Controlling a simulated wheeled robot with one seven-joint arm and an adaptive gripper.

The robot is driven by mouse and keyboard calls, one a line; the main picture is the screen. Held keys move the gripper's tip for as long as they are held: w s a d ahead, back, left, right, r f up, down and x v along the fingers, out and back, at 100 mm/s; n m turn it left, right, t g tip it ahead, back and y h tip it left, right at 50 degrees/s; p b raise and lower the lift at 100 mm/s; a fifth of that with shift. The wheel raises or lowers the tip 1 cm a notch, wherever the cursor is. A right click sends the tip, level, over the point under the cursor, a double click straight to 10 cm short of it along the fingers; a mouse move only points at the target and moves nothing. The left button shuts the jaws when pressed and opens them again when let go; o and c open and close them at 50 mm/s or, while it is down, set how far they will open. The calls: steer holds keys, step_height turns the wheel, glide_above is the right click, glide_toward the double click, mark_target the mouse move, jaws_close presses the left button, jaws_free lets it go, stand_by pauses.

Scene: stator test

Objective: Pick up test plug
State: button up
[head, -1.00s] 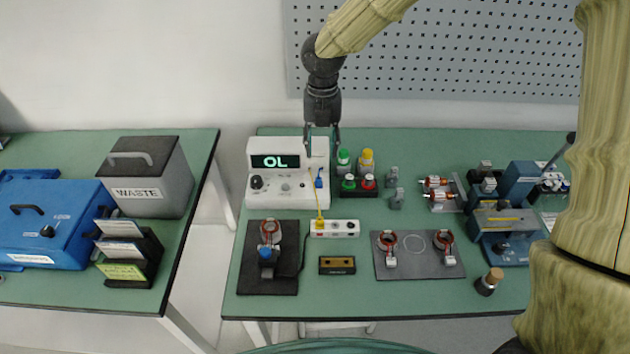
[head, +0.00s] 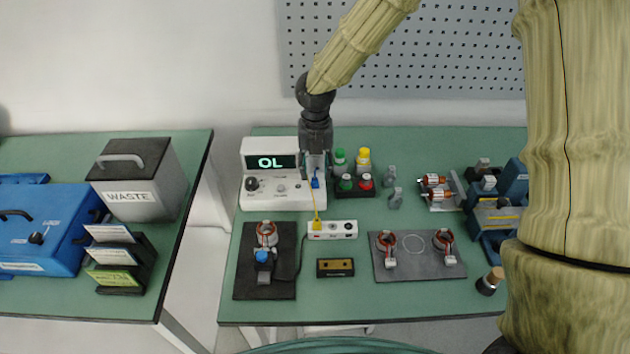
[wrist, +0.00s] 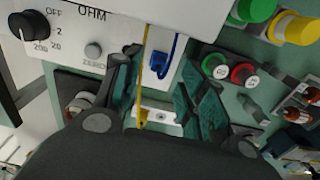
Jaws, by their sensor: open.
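I cannot tell for certain which plug is the test plug. A yellow plug (head: 317,224) on a yellow lead stands at the left end of the white socket strip (head: 345,230); it also shows in the wrist view (wrist: 143,114). A blue plug (head: 315,183) sits at the front of the white ohm meter (head: 283,199), which reads OL; it also shows in the wrist view (wrist: 158,62). My gripper (head: 317,163) is open and empty, pointing down in front of the meter's right side. In the wrist view, the blue plug and yellow lead appear between its fingers (wrist: 157,98).
Green and yellow capped bottles (head: 351,162) and a block with green and red buttons (head: 356,185) stand close right of my gripper. A dark mat with a stator (head: 266,234) lies front left. Bare green tabletop (head: 410,300) shows at the front.

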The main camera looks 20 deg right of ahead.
mark_target(315, 178)
steer(key=shift+f+p, duration=0.35)
steer(key=shift+f, duration=1.65)
steer(key=shift+c, duration=0.2)
jaws_close()
